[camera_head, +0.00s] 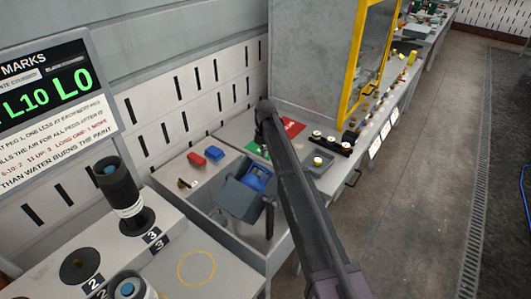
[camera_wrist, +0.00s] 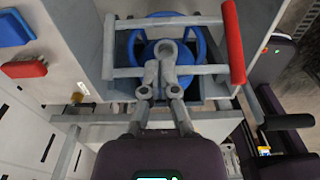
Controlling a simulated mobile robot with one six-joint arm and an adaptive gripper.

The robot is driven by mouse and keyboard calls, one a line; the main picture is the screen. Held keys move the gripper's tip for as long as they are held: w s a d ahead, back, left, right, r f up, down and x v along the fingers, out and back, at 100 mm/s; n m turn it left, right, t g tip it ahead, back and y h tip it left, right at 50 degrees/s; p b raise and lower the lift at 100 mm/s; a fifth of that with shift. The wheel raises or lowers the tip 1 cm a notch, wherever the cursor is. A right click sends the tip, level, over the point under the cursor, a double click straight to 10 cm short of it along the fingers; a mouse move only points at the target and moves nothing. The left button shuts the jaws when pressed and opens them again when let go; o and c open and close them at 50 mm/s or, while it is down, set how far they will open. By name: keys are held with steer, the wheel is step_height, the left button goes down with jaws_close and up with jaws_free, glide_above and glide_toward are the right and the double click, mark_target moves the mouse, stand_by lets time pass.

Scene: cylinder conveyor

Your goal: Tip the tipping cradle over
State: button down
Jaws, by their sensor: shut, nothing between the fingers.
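The tipping cradle (camera_head: 236,200) is a grey box-like holder with a blue part (camera_head: 258,176) inside, on the grey bench left of my arm. It looks tilted in the head view. In the wrist view the cradle's grey frame (camera_wrist: 109,45) surrounds a blue ring-shaped part (camera_wrist: 205,48), and a red grip bar (camera_wrist: 234,42) is at its right. My gripper (camera_wrist: 167,47) is shut and empty, its fingertips over the cradle's middle; I cannot tell whether they touch it.
A red block (camera_head: 196,160) and a blue block (camera_head: 214,153) lie behind the cradle. A grey tray (camera_head: 329,164) is to its right. Black cylinders (camera_head: 118,182) on numbered stands are at left. A yellow-framed cabinet (camera_head: 353,60) stands behind. The right floor is open.

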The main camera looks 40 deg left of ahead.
step_height(320, 180, up, 8)
steer(key=w+p, duration=0.2)
steer(key=p, duration=0.5)
steer(key=shift+r+p, duration=0.15)
steer(key=shift+p, duration=0.2)
steer(key=shift+w+a, duration=0.1)
steer(key=s+d+t+b, duration=0.1)
steer(key=s+d+t, duration=0.1)
steer(key=s, duration=0.3)
steer(key=s+d+m+t+b, duration=0.1)
steer(key=s+d+t, duration=0.2)
steer(key=s, duration=0.3)
steer(key=s+d+r+t+b, duration=0.1)
steer(key=s+d+t+b, duration=0.1)
steer(key=s, duration=0.4)
steer(key=shift+s+d+t, duration=0.25)
steer(key=shift+d+t, duration=0.4)
steer(key=shift+t, duration=0.35)
steer(key=shift+w+f, duration=0.1)
steer(key=shift+f, duration=0.1)
